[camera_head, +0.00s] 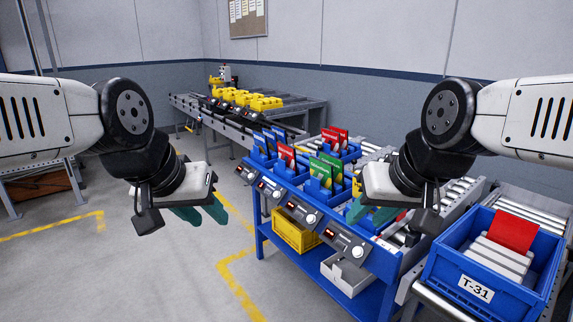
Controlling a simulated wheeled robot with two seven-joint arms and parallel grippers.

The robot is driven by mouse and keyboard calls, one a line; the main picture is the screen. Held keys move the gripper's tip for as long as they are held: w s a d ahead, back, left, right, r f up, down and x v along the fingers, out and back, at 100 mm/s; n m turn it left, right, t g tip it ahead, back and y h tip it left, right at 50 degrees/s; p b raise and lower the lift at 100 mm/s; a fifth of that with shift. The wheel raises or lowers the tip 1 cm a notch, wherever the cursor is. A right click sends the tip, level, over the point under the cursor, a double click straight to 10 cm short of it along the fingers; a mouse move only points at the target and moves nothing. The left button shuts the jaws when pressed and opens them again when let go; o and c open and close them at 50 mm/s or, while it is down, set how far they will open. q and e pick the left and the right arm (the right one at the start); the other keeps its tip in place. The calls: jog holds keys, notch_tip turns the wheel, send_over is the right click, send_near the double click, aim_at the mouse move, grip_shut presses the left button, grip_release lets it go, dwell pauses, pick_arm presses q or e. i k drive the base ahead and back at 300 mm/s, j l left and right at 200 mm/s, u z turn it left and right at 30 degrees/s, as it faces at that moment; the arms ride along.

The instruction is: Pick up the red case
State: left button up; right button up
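A red case (513,231) stands upright and slightly tilted in the blue tote (480,293) marked T-31 at the lower right, beside several white cases (497,258). More red cases (287,155) stand in blue bins on the blue workstation, with green ones near them. My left gripper (204,213) is open and empty above the floor, left of the workstation. My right gripper (372,213) looks open and empty, in front of the workstation bins and left of the tote. It hides part of a bin and a red item behind it.
The blue workstation (385,285) has a yellow bin (295,231) and a grey bin (345,272) on its lower shelf. A roller conveyor (455,205) runs behind it. Yellow trays (245,98) sit on a conveyor further back.

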aim_at(288, 153)
jog(key=z, duration=1.7)
jog(key=i+j, duration=0.1)
jog(key=j, duration=0.35)
jog(key=i+j, duration=0.1)
jog(key=j, duration=0.3)
jog(key=i+j, duration=0.1)
jog(key=j, duration=0.8)
jog(key=i+j, duration=0.15)
jog(key=j, duration=0.25)
jog(key=i+j+u, duration=0.1)
jog(key=j, duration=0.35)
